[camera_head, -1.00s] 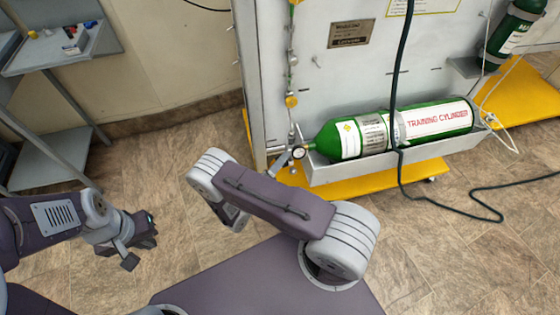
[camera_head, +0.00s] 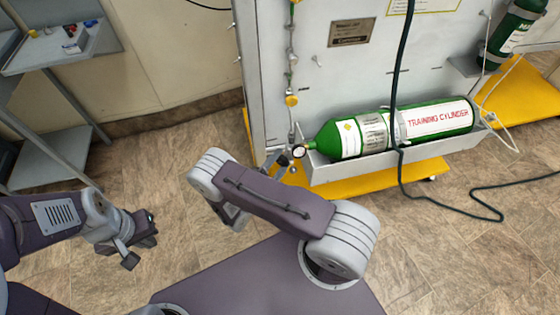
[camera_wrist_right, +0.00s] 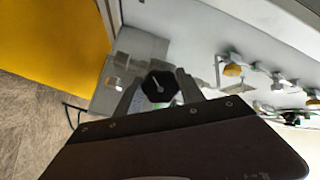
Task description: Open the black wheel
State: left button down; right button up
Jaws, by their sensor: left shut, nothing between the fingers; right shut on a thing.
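The black wheel (camera_wrist_right: 158,86) is a dark, many-sided knob with a light centre, in the middle of the right wrist view. My right gripper (camera_wrist_right: 157,84) has a finger on each side of it and is shut on it. In the head view my right gripper (camera_head: 279,158) is small, beside the valve end of the green training cylinder (camera_head: 432,121) and its round gauge (camera_head: 299,152). My right arm hides part of this gripper. My left gripper (camera_head: 143,243) is shut and empty, above the floor at the left, far from the wheel.
The cylinder lies in a grey tray (camera_head: 350,172) on the panel, above a yellow base (camera_head: 385,181). A dark hose (camera_head: 398,75) hangs in front of the cylinder and runs across the floor. Grey shelves (camera_head: 62,125) stand at the left. Yellow-knobbed valves (camera_head: 291,100) line the panel edge.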

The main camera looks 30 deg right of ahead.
jog(key=n, duration=0.4)
jog(key=shift+f+n, duration=0.15)
jog(key=shift+n, duration=0.15)
jog(key=shift+s+n, duration=0.1)
jog(key=shift+n, duration=2.1)
jog(key=o, duration=1.4)
jog(key=shift+c, duration=0.2)
jog(key=v, duration=0.9)
jog(key=shift+p, duration=0.45)
